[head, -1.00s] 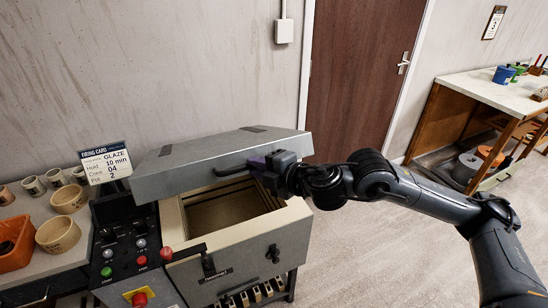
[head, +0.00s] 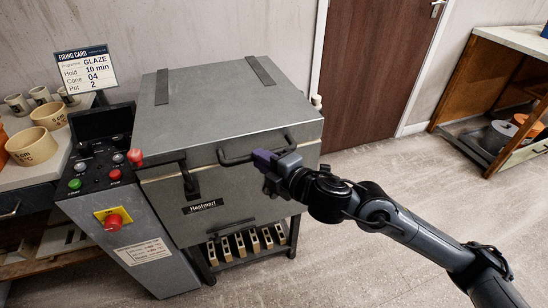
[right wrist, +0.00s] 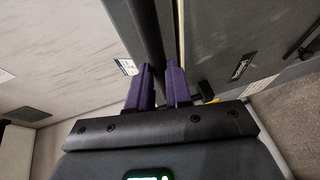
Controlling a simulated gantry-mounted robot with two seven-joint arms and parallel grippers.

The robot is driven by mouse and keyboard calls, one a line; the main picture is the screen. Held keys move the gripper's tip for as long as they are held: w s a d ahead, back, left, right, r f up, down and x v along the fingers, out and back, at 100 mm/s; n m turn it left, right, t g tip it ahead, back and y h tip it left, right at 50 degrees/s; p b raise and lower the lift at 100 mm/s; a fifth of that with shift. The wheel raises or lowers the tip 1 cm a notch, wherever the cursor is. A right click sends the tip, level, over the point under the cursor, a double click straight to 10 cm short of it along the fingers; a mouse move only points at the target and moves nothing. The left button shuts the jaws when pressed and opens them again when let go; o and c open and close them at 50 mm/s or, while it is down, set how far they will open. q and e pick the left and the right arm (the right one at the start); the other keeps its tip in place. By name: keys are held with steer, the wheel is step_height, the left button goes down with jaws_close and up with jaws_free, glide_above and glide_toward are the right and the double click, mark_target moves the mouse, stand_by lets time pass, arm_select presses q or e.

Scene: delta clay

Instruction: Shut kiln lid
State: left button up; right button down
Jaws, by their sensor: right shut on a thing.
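The kiln's grey lid (head: 215,100) lies level over the kiln body (head: 235,208); its top faces up and the chamber is hidden. I see no clear gap along the front. A dark bar handle (head: 226,162) runs along the lid's front. In the right wrist view, the dark handle bar (right wrist: 148,30) runs between the two purple fingers (right wrist: 159,84). My left gripper is not in view.
The control panel (head: 103,178) with buttons and a red knob stands left of the kiln. A firing card (head: 86,68), cups and bowls (head: 32,146) are on the left bench. Small blocks (head: 240,244) sit under the kiln. Open floor lies to the right.

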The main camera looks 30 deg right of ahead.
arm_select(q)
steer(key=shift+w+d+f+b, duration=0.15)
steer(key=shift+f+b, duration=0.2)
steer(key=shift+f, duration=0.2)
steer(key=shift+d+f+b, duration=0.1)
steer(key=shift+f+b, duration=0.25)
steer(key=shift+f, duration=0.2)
arm_select(e)
steer(key=shift+d+f, duration=0.15)
steer(key=shift+f, duration=1.55)
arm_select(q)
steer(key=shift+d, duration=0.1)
arm_select(e)
steer(key=c, duration=1.1)
jaws_free()
steer(key=shift+w, duration=0.1)
steer(key=shift+o, duration=0.2)
arm_select(q)
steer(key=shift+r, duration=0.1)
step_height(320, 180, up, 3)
steer(key=p, duration=0.3)
arm_select(e)
steer(key=v, duration=1.1)
steer(key=shift+r, duration=0.4)
